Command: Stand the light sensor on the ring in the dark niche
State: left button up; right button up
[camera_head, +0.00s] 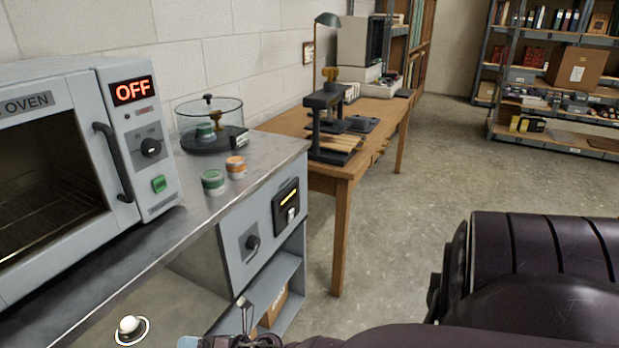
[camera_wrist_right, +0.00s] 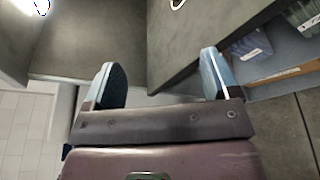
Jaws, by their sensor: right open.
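The light sensor (camera_head: 128,324) looks like a small white dome. In the head view it stands upright within the white ring (camera_head: 118,340) on the floor of the niche (camera_head: 165,305) under the counter. My right gripper (camera_head: 245,315) is at the bottom of the head view, to the right of the sensor and apart from it. In the right wrist view the right gripper (camera_wrist_right: 162,78) is open, with nothing between its fingers. A bright white shape with a thin outline shows at that view's top left corner; I cannot tell its details. My left gripper is out of view.
The oven (camera_head: 80,150) reads OFF on the steel counter (camera_head: 255,160). Two small jars, one green (camera_head: 212,182) and one orange (camera_head: 236,167), stand near a glass desiccator (camera_head: 208,125). A panel with a knob (camera_head: 252,243) and an open shelf are beside the niche. A wooden table (camera_head: 345,180) stands beyond.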

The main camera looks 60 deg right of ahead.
jog(key=s+f+m+g+h, duration=0.2)
jog(key=s+m+g+h, duration=0.2)
jog(key=s+m, duration=2.3)
jog(key=shift+s+g+h, duration=0.15)
jog(key=shift+g+h, duration=0.15)
jog(key=shift+g, duration=0.4)
jog(key=shift+r, duration=0.1)
